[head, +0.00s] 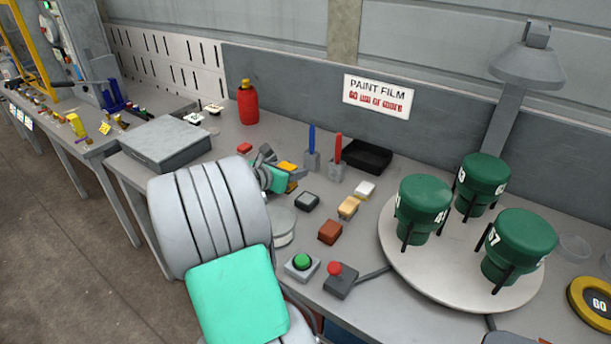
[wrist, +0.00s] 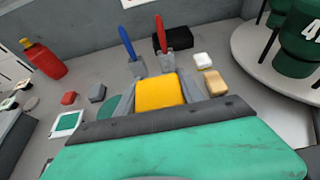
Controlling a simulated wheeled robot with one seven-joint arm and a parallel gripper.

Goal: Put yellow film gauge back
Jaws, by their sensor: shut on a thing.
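My gripper (wrist: 158,92) is shut on the yellow film gauge (wrist: 158,91), a yellow block that sits between the two grey fingers in the wrist view. In the head view my gripper (head: 284,178) is over the middle of the workbench, left of the blue and red handled tools, and a bit of the yellow gauge (head: 287,166) shows there. The gauge's underside is hidden, so I cannot tell whether it touches the bench.
A blue-handled tool (head: 311,147) and a red-handled tool (head: 337,159) stand in grey holders, with a black tray (head: 367,155) behind. Tan (head: 349,207) and brown (head: 330,232) blocks lie to the right. Green canisters (head: 424,206) stand on a round turntable (head: 459,286). A red bottle (head: 248,106) is behind left.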

